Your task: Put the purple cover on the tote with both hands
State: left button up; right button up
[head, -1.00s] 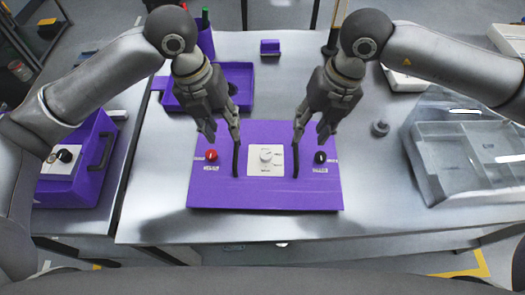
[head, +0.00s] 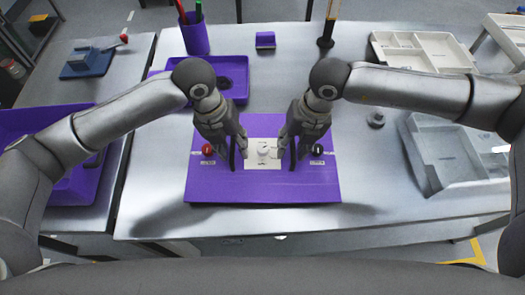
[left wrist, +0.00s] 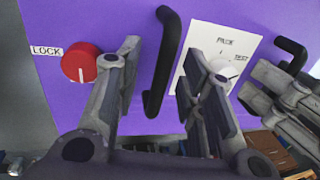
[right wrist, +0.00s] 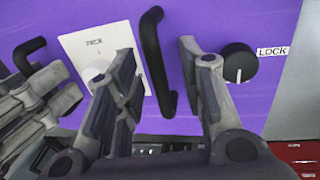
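The purple cover (head: 262,188) lies flat on the bench, with a red knob (head: 208,149), a white panel (head: 263,160), a black knob (head: 317,149) and two black bar handles. My left gripper (head: 233,154) is open, with its fingers on either side of the left handle, which shows between them in the left wrist view (left wrist: 158,75). My right gripper (head: 292,154) is open around the right handle, seen in the right wrist view (right wrist: 156,65). Neither gripper visibly pinches its handle. A purple container (head: 22,122) is at the left, partly behind my left arm; I cannot tell whether it is the tote.
A purple tray (head: 236,92) lies behind the cover, beside a purple pen cup (head: 194,36). A compartment tray (head: 455,50) and a grey translucent bin (head: 437,158) stand at the right. The bench in front of the cover is clear.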

pick_arm(q)
jog(key=shift+c, duration=0.3)
pick_arm(e)
jog(key=shift+c, duration=0.3)
pick_arm(q)
grip_shut()
pick_arm(e)
grip_shut()
